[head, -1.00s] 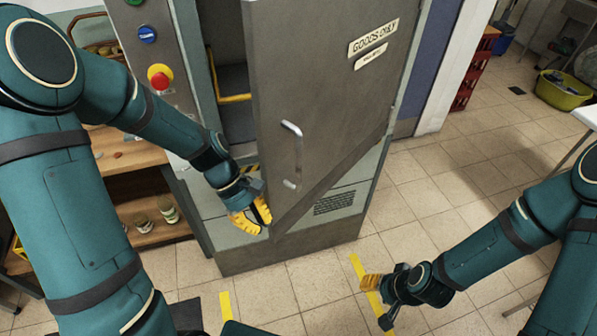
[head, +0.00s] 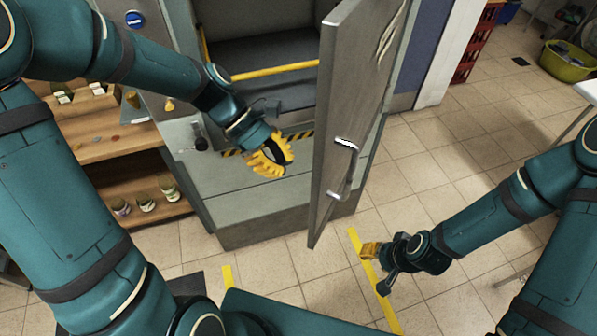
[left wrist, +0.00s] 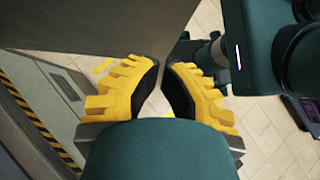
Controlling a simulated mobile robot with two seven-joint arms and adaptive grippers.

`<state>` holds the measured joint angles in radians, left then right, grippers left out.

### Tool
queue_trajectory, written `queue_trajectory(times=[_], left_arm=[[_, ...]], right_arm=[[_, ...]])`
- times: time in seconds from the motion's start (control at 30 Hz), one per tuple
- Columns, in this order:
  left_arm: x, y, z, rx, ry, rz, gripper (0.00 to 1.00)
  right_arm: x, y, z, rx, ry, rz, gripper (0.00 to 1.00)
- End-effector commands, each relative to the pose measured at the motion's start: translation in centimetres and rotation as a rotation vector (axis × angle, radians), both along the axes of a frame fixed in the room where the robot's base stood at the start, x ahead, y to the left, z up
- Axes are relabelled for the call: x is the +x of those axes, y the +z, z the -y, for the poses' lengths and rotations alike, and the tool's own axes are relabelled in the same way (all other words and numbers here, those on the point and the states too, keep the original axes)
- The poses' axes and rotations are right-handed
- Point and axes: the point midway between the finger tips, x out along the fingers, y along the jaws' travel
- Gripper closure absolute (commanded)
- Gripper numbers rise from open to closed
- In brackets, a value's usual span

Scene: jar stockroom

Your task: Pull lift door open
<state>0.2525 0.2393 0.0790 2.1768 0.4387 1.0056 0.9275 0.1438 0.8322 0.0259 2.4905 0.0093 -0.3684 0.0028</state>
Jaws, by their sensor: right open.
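The grey lift door (head: 362,85) stands swung well out from the lift, seen almost edge-on in the head view. Its bar handle (head: 346,165) is on the outer face, with no gripper on it. My left gripper (head: 277,155) is in front of the lift opening, on the door's inner side. Its yellow fingers are slightly apart with nothing between them. In the left wrist view the door panel (left wrist: 125,25) lies just beyond the fingertips (left wrist: 161,66); I cannot tell if they touch. My right gripper (head: 377,267) is open and empty above the floor.
The lift car (head: 265,55) shows a yellow bar across its opening and a hazard-striped sill. Wooden shelves (head: 120,142) with jars stand at the left. Tiled floor (head: 430,190) right of the door is clear.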

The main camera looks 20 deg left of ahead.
Motion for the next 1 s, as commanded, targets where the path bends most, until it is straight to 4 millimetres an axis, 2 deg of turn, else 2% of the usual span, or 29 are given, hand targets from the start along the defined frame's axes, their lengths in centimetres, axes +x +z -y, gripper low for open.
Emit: queue_trajectory(times=[0.03, 0.1, 0.3, 0.83, 1.0], left_arm=[[-0.2, -0.5, 0.8, -0.001, -0.004, -0.002, 1.0], [-0.4, -0.3, 1.9, 0.0, -0.004, 0.001, 1.0], [-0.8, -0.3, 3.8, 0.001, -0.003, 0.002, 1.0], [-0.9, -0.3, 4.3, 0.001, -0.001, 0.001, 1.0], [-0.7, -0.3, 5.3, 0.0, -0.004, 0.001, 1.0]], right_arm=[[0.0, -0.2, 0.0, -0.001, 0.0, 0.0, 0.53], [0.0, -0.1, 0.0, -0.001, -0.001, -0.001, 0.53], [0.0, -0.1, 0.0, -0.001, -0.001, -0.001, 0.53], [0.0, -0.1, 0.0, 0.0, 0.0, 0.0, 0.53], [0.0, -0.1, 0.0, 0.0, 0.0, 0.0, 0.53]])
